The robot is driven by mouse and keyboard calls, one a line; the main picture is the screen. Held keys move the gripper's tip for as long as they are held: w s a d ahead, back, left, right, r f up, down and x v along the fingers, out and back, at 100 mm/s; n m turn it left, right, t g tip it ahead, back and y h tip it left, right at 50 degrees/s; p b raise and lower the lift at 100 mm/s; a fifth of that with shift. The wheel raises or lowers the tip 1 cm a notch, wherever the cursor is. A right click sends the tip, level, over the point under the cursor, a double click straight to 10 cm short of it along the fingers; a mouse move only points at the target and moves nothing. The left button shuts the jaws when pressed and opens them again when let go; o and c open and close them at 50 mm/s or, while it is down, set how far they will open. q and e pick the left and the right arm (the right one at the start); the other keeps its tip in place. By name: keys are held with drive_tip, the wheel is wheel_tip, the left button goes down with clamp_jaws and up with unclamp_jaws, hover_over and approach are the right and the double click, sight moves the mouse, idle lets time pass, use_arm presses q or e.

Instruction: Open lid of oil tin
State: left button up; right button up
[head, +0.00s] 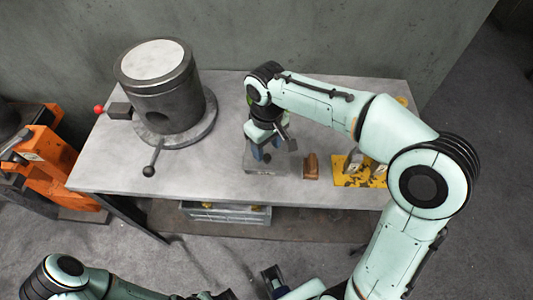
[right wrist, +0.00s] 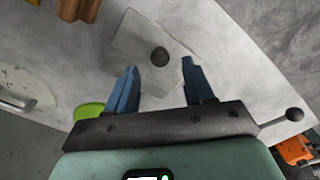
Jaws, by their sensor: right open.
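The oil tin (head: 262,168) is a small grey box standing on the table below my right gripper (head: 267,150), which hides part of it. In the right wrist view its pale square top (right wrist: 135,48) shows with a dark round knob (right wrist: 160,57) on it. The lid looks closed. My right gripper (right wrist: 153,85) is open, pointing down, its two blue fingers apart. The knob lies just beyond the fingertips, roughly between them, with nothing held. Parts of my left arm show at the bottom edge of the head view; its gripper (head: 272,280) is only partly visible there.
A large dark cylinder with a pale top (head: 155,60) and a ball-ended lever (head: 149,171) stands at the table's left. A brown block (head: 311,167) and a yellow mat (head: 352,180) lie right of the tin. A metal box (head: 225,214) sits below the table (head: 220,180).

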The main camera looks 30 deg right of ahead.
sight(267, 157)
drive_tip(key=shift+f, duration=1.85)
